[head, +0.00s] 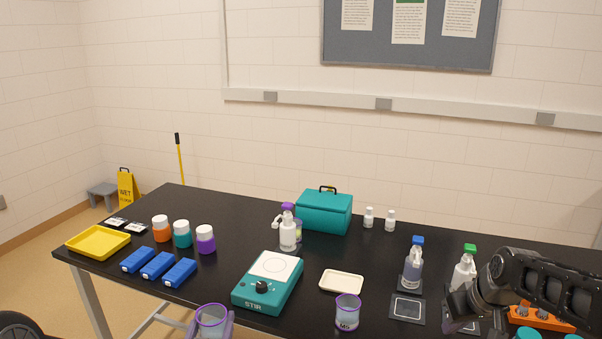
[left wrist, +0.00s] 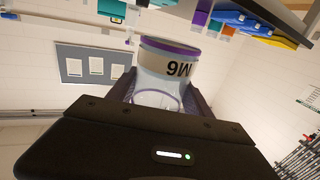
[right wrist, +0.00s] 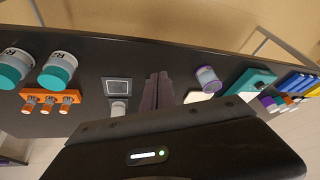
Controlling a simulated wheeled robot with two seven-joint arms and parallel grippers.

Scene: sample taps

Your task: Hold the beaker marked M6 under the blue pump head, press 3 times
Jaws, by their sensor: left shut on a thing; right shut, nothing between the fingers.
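The beaker marked M6 (left wrist: 165,72), clear with a purple rim, is between the fingers of my left gripper (head: 210,332), which is shut on it. It also shows low in the head view (head: 212,317), left of the teal stirrer. The pump bottle with the blue head (head: 415,265) stands upright right of centre, with a dark square pad (head: 407,308) in front of it. The held beaker is well to the left of this bottle. My right gripper (head: 462,318) is shut and empty, near the green-headed bottle; its fingers (right wrist: 158,90) show together in the right wrist view.
A second purple-rimmed beaker (head: 347,313), its label hard to read, stands by a cream tray (head: 341,281). A green-headed bottle (head: 465,270) and a purple-headed bottle (head: 288,230) also stand there. The teal stirrer (head: 268,283) and an orange rack (head: 540,318) take up the front.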

